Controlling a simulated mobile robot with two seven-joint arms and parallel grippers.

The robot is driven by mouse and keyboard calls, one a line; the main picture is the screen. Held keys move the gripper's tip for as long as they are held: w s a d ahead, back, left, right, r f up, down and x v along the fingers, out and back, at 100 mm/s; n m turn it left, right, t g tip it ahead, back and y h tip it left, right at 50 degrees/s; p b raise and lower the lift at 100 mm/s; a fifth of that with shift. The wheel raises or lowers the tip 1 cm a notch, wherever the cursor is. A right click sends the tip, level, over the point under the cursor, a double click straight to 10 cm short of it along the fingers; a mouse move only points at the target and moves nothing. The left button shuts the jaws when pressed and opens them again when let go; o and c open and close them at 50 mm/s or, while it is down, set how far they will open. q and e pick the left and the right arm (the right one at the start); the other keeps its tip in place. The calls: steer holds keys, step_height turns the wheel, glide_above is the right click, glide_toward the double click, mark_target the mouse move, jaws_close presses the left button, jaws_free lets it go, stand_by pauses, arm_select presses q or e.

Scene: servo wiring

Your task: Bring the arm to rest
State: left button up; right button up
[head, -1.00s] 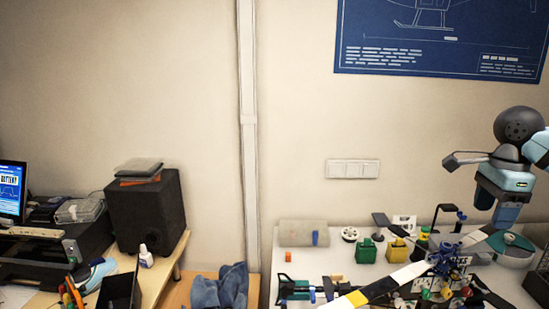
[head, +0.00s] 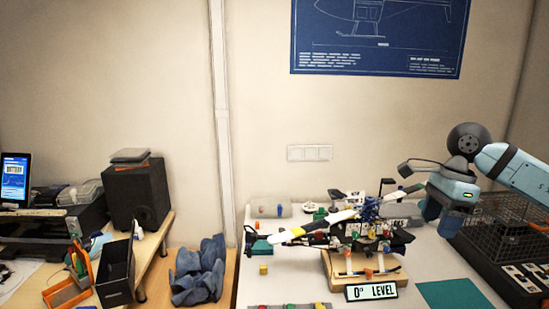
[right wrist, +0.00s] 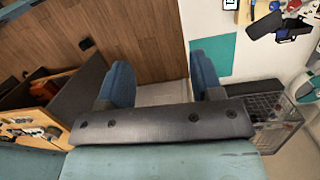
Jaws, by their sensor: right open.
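My right arm comes in from the right in the head view. Its gripper (head: 440,216) hangs fingers-down above the table's right part, right of the model helicopter (head: 370,212), apart from it. In the right wrist view the two blue fingers (right wrist: 162,86) stand well apart with nothing between them. Wood floor and a pale surface show beyond them. The helicopter sits on a wooden stand (head: 340,268) behind a "0° LEVEL" sign (head: 371,292). My left gripper is not in view.
A teal mat (head: 455,300) lies on the white table (head: 420,272). A black speaker (head: 138,197) stands on the left desk. Blue cloth (head: 198,272) lies between desk and table.

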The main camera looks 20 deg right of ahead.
steer(key=a+f+m+t+y, duration=0.3)
steer(key=a+f+m+y, duration=0.25)
steer(key=a, duration=0.35)
steer(key=w+a+f+m+t+y, duration=0.1)
steer(key=a+f+m+t+y, duration=0.2)
steer(key=a+f+m+y, duration=0.5)
steer(key=a+f+m+t+y, duration=0.25)
steer(key=a+m+y, duration=0.2)
steer(key=a, duration=0.65)
steer(key=s+d+f+m+t+h, duration=0.1)
steer(key=s+f+m+t+h, duration=0.25)
steer(key=f+m+h, duration=0.65)
steer(key=s+d+f+m+t+h, duration=0.15)
steer(key=f+m+t+h, duration=0.35)
steer(key=m, duration=0.8)
steer(key=s+a+f+m+g+h, duration=0.25)
steer(key=s+f+m+g, duration=0.45)
steer(key=s+f, duration=0.5)
arm_select(q)
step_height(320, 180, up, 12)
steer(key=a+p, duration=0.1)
steer(key=p, duration=1.3)
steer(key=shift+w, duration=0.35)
arm_select(e)
step_height(320, 180, up, 12)
steer(key=t, duration=0.1)
steer(key=shift+w+d+r+n, duration=0.2)
steer(key=shift+d+n, duration=0.1)
steer(key=shift+d, duration=0.15)
